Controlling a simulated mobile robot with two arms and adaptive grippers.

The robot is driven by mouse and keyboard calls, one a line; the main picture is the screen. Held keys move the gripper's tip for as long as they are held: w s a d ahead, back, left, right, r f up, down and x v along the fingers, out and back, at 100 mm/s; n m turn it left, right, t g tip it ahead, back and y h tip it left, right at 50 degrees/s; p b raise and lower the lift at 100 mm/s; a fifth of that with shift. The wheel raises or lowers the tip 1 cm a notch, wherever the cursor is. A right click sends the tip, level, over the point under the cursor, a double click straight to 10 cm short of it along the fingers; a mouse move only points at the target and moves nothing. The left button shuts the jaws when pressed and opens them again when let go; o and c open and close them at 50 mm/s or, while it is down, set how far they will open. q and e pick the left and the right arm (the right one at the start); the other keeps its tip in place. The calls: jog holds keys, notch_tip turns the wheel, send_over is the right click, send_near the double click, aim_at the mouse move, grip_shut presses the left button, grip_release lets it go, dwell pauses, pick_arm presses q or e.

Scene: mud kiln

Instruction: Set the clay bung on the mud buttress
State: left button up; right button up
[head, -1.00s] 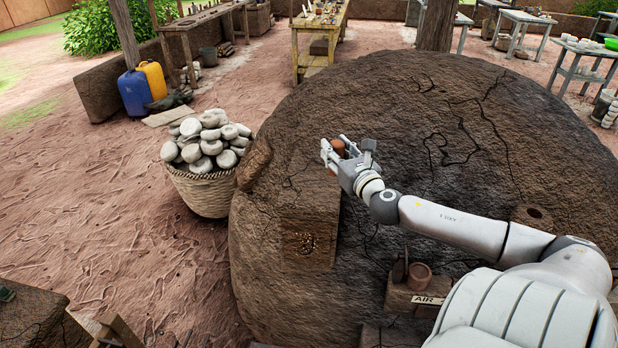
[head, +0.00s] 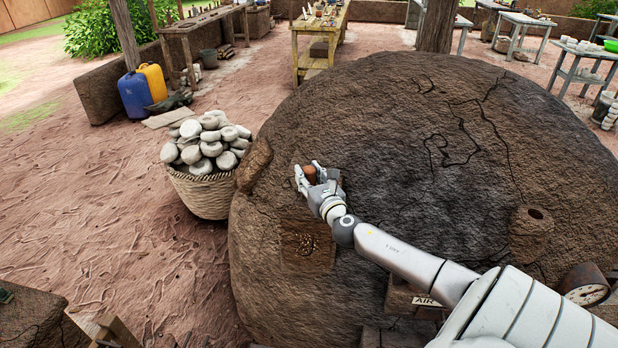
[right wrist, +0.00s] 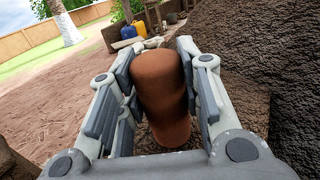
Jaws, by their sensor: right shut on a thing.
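The clay bung (head: 310,173) is a reddish-brown rounded cylinder. My right gripper (head: 309,174) is shut on it, with a finger on each side. In the right wrist view the bung (right wrist: 161,92) stands nearly upright between the pads and hides what is behind it. In the head view the gripper is over the upper part of a blocky mud projection, which I take as the mud buttress (head: 291,225), on the kiln's front. The gripper and forearm cover part of its top. I cannot tell the gap between bung and mud. My left gripper is not in view.
The domed mud kiln (head: 400,130) fills the middle. A mud lump (head: 254,166) juts out at left, beside a basket (head: 203,194) of pale stones. A gauge (head: 586,290) is at right.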

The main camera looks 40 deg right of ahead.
jog(key=shift+f, duration=0.2)
jog(key=o, duration=0.7)
jog(key=shift+f, duration=0.1)
jog(key=o, duration=0.5)
jog(key=shift+c, duration=0.2)
jog(key=b+v, duration=0.1)
jog(key=v, duration=1.1)
